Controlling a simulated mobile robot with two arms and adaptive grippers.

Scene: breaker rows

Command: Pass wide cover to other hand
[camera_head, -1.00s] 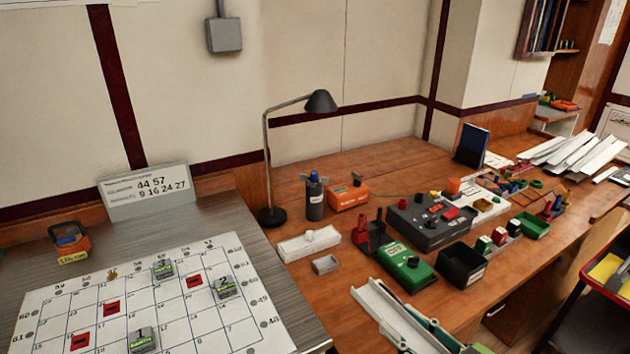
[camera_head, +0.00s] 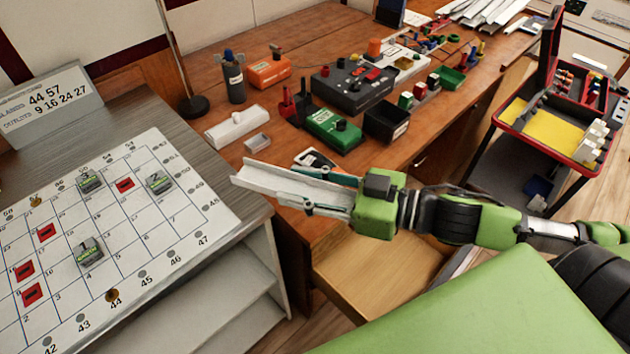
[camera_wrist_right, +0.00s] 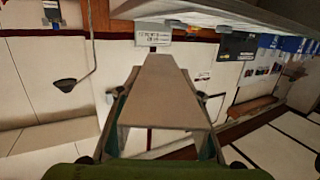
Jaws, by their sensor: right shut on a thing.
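The wide cover (camera_head: 268,181) is a long white channel with raised side walls. My right gripper (camera_head: 306,191) is shut on one end of it and holds it above the front edge of the wooden desk. Its free end points left toward the grid board. In the right wrist view the cover (camera_wrist_right: 158,92) runs away from between the fingers (camera_wrist_right: 164,134), with its flat face filling the middle. My left gripper is in neither current view.
The grid board (camera_head: 130,262) with several small blocks lies on the grey table at left. A white lidded box (camera_head: 236,128), a green device (camera_head: 333,128) and a black bin (camera_head: 386,122) stand on the desk (camera_head: 300,50). A red-rimmed cart (camera_head: 545,147) stands at right.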

